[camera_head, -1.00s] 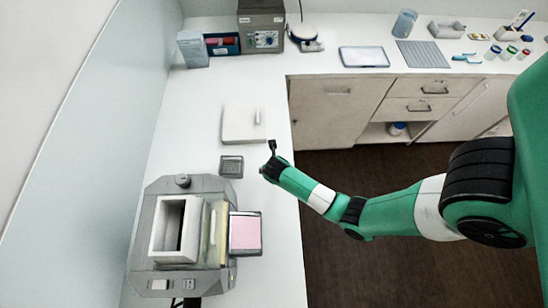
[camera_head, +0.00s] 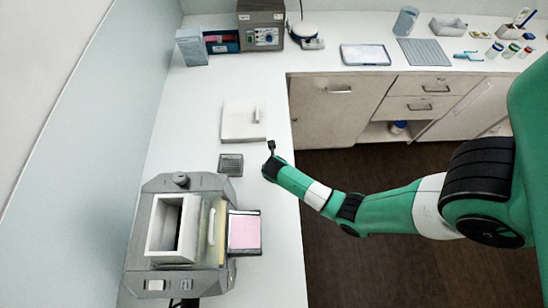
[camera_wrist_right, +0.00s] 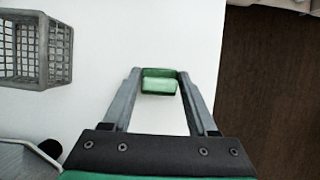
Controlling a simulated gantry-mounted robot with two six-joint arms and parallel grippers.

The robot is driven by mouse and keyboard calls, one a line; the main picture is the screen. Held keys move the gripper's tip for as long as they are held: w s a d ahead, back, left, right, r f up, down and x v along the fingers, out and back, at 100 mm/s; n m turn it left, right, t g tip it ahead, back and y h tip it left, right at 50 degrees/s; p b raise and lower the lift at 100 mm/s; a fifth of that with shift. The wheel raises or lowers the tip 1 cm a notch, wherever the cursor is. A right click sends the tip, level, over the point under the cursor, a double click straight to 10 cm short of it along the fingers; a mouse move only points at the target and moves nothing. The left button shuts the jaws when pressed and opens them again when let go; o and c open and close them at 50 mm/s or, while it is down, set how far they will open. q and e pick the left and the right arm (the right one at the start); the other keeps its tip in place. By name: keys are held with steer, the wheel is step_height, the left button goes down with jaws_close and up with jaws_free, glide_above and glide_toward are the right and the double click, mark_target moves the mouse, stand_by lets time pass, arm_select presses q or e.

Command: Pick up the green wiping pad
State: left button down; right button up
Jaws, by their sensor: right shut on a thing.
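The green wiping pad (camera_wrist_right: 159,83) is between the fingertips of my right gripper (camera_wrist_right: 160,79) in the right wrist view. The jaws are shut on it, with white counter behind; I cannot tell whether the pad is clear of the counter. In the head view the end of my right arm is over the counter's right edge, just right of the grey wire basket. The jaws and the pad are hidden there. My left gripper is not in view.
A grey wire basket (camera_head: 231,165) sits left of my right wrist; it also shows in the right wrist view (camera_wrist_right: 32,52). A white block (camera_head: 243,122) lies beyond it. The grey mill (camera_head: 150,240) with a pink-filled tray (camera_head: 244,233) stands nearer. Dark floor lies right.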

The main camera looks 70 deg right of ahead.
steer(key=shift+r, duration=0.1)
steer(key=shift+r, duration=0.3)
step_height(320, 180, up, 3)
steer(key=shift+f+p, duration=0.1)
steer(key=shift+p, duration=0.65)
steer(key=s+a+r+p, duration=0.3)
steer(key=s+a+r, duration=0.5)
steer(key=a, duration=0.3)
steer(key=shift+a+r, duration=0.2)
steer(key=shift+r, duration=0.5)
